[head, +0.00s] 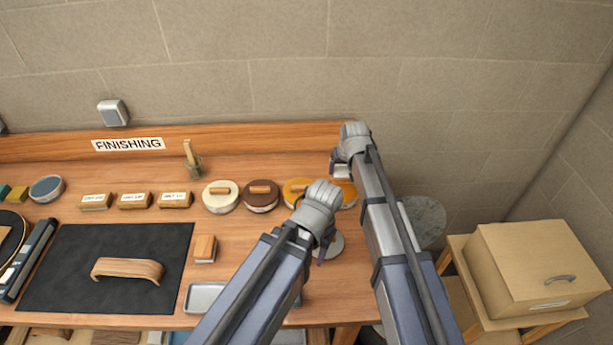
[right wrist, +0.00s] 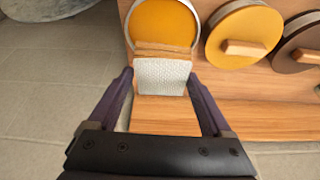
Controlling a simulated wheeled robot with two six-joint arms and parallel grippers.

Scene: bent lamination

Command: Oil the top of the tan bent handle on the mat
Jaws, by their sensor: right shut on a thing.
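The tan bent handle (head: 128,268) lies on the black mat (head: 65,242) at the left of the bench. My right gripper (head: 341,165) is at the bench's back right corner, far from the handle. In the right wrist view its fingers (right wrist: 160,92) are shut on a white, textured pad with a wooden part (right wrist: 162,76), beside the open tin of orange finish (right wrist: 162,25). The open tin also shows in the head view (head: 349,190), partly hidden. My left gripper (head: 322,252) is over the bench's right part, by a grey disc; its finger opening is unclear.
Lidded tins stand in a row: cream (head: 220,197), brown (head: 261,196) and orange (head: 296,190). A small wooden block (head: 205,248) and a metal tray (head: 203,298) lie right of the mat. A cardboard-coloured box (head: 535,265) stands off the bench at right.

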